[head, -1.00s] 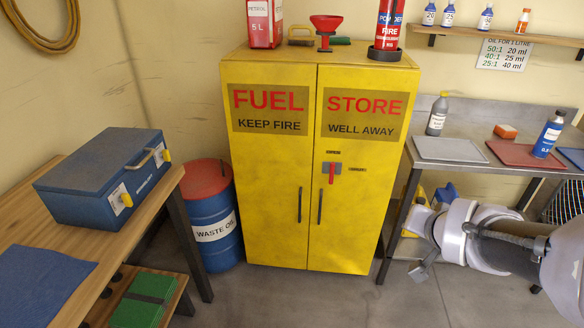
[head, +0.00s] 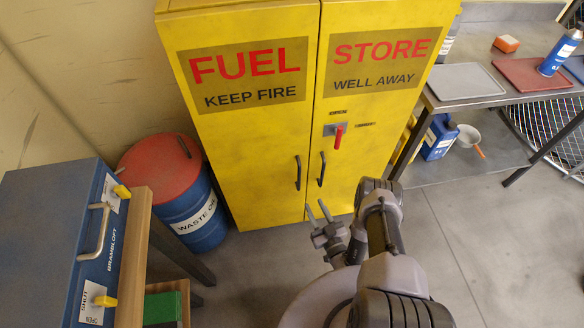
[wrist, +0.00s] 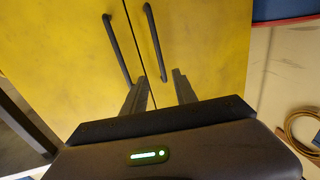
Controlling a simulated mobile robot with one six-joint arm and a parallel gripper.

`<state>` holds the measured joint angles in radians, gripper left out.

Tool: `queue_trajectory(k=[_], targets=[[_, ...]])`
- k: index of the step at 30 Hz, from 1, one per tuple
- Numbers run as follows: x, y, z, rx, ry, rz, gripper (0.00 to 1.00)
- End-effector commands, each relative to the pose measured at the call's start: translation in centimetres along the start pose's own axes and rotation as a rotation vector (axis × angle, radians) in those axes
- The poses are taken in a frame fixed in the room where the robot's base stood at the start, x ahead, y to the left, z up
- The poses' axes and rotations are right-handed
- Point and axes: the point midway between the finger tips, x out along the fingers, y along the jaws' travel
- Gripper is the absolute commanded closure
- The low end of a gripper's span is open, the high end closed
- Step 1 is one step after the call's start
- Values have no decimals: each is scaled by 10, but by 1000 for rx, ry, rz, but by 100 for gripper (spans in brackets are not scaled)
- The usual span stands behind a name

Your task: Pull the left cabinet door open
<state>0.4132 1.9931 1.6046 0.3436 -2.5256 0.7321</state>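The yellow fuel cabinet's left door (head: 250,135) is shut, with a dark vertical handle (head: 298,172) near the centre seam. The right door (head: 375,120) is also shut and carries its own dark handle (head: 321,169) and a red latch lever (head: 339,136) pointing down. My gripper (head: 318,208) is open and empty, low in front of the doors and apart from the handles. The wrist view appears upside down; my fingers (wrist: 160,90) spread there below both handles. The left door's handle (wrist: 156,42) appears there to the right of the seam.
A blue waste oil drum (head: 195,215) with a red lid stands left of the cabinet. A workbench with a blue case (head: 60,240) is at the near left. A metal bench (head: 495,95) is at the right, with a blue container (head: 438,138) underneath. Floor right of my arm is clear.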

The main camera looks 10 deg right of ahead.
Motion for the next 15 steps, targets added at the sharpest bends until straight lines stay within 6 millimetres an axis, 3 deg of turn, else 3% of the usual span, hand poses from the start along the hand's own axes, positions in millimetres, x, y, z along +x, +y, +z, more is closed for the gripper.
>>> queue_trajectory(k=[9, 15], targets=[[94, -1, 5, -1, 4, -4, 66], [134, -1, 4, 0, 2, -1, 66]])
